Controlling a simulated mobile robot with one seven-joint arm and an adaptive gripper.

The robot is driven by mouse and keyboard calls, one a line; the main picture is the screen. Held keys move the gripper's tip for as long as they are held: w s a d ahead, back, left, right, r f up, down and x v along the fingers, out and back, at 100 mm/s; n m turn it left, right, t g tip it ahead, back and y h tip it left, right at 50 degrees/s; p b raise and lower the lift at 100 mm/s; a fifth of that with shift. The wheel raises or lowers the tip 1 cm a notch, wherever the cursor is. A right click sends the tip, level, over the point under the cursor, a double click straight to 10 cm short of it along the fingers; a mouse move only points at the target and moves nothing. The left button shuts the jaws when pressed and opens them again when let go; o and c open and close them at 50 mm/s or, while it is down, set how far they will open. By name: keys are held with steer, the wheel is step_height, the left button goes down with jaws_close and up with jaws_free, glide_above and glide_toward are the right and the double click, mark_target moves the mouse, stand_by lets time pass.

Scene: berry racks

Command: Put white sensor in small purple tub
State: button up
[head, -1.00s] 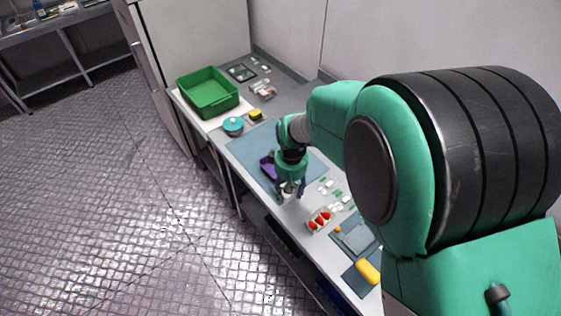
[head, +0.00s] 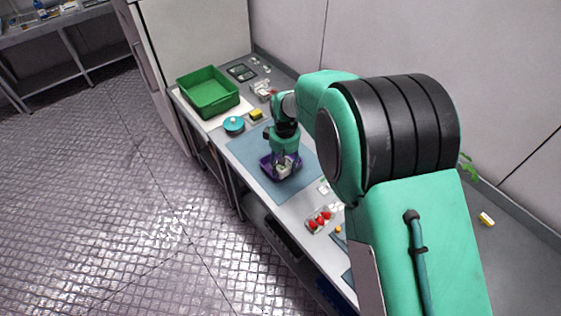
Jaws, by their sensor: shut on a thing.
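The small purple tub (head: 268,168) sits on the blue-grey mat (head: 246,150) on the bench. My gripper (head: 283,170) points down over the tub and hides much of it. It is shut on a small white thing (head: 282,171), which appears to be the white sensor, seen between the fingers. The white sensor is over or within the tub's opening; I cannot tell whether it touches the tub's floor.
A clear punnet of red berries (head: 319,220) stands in front of the mat on the right. A teal round pot (head: 234,125), a yellow block (head: 256,114) and a green crate (head: 208,92) stand further left. Small white items (head: 324,187) lie right of the mat.

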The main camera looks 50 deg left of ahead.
steer(key=shift+w+a+f, duration=0.1)
steer(key=shift+w+a, duration=0.35)
steer(key=shift+a, duration=0.35)
steer(key=shift+w+a+f, duration=0.1)
steer(key=shift+w+a, duration=0.3)
steer(key=shift+a, duration=0.35)
steer(key=shift+w+a, duration=0.45)
steer(key=shift+a, duration=0.35)
steer(key=shift+f+b, duration=0.4)
steer(key=shift+f, duration=1.35)
steer(key=shift+f, duration=0.15)
steer(key=o, duration=1.2)
steer(key=r, duration=0.4)
steer(key=r+p, duration=0.1)
steer(key=r, duration=0.7)
steer(key=shift+d+r, duration=0.15)
steer(key=shift+d, duration=0.1)
